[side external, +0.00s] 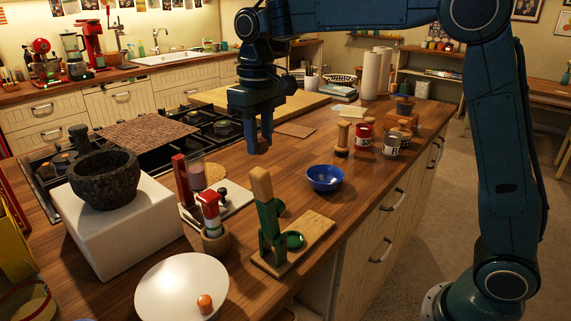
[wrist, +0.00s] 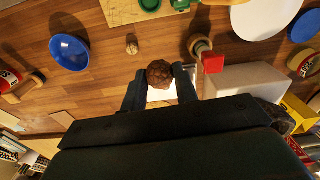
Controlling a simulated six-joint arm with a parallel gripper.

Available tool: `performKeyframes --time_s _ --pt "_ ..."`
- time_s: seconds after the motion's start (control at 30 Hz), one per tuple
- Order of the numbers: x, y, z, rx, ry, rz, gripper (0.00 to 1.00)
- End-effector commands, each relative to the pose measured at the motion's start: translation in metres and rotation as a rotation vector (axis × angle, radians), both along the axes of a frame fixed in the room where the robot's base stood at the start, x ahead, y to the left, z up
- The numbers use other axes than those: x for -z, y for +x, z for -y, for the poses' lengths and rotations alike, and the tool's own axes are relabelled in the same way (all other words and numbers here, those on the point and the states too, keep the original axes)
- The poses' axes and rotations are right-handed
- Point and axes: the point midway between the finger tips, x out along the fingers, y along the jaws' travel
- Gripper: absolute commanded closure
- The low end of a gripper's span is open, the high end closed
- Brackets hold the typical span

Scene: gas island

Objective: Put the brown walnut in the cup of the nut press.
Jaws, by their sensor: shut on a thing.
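The brown walnut (wrist: 159,73) is round and rough-shelled, and in the wrist view it sits between the fingertips of my gripper (wrist: 159,90). My gripper is shut on it. In the side view my gripper (side external: 258,146) points down above the counter, behind the nut press, and I cannot make out the walnut there. The nut press (side external: 270,232) has a green body, a wooden handle and a wooden board. Its green cup (side external: 293,240) is on the right side of the board. The cup (wrist: 149,5) also shows at the top edge of the wrist view.
A blue bowl (side external: 324,178) stands right of the press. A small pale nut (wrist: 131,46) lies on the counter. A stone mortar (side external: 104,180) sits on a white block.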

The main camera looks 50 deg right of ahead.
Motion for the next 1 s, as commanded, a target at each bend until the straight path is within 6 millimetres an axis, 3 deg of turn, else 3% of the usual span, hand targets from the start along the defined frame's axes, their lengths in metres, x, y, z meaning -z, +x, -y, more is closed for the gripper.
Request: performKeyframes --time_s 1.0 --pt "-0.007 -0.042 0.005 1.119 0.000 0.001 0.92"
